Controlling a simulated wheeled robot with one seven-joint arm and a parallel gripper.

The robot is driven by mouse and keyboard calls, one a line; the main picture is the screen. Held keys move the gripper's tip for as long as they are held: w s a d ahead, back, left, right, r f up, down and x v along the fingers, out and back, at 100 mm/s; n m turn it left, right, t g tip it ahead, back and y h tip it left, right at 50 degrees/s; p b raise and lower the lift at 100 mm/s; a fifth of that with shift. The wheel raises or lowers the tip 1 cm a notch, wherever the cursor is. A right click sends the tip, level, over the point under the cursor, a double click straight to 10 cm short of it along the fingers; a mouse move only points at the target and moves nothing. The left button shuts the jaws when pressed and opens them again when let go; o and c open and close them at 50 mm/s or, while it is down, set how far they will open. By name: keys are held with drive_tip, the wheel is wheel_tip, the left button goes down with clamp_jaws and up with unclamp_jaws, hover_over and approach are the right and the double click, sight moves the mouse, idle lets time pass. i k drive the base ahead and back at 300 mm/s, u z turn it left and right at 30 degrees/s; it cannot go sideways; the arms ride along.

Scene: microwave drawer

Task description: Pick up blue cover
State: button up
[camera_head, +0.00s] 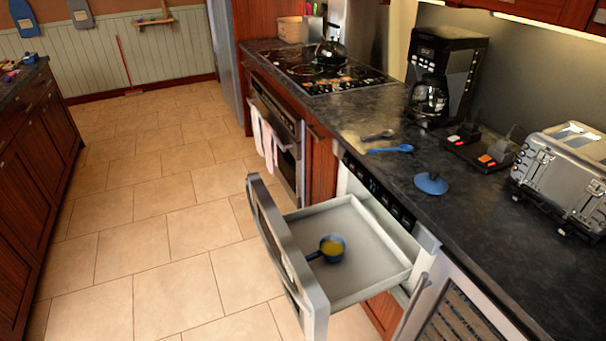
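The blue cover (431,183) is a small round lid with a knob on top. It lies flat on the dark countertop (470,225), above and to the right of the open microwave drawer (375,285). A small dark blue pot (331,247) with yellow contents sits uncovered inside the drawer, its handle pointing left. My gripper is not in view.
A blue spoon (390,149) and a dark spoon (378,135) lie behind the cover. A coffee maker (445,75), a power strip (480,148) and a toaster (565,175) stand along the counter. The drawer front (285,255) juts over the tiled floor (180,225), which is clear.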

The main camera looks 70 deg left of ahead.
sight(431, 183)
drive_tip(key=u, duration=2)
drive_tip(key=i, duration=1)
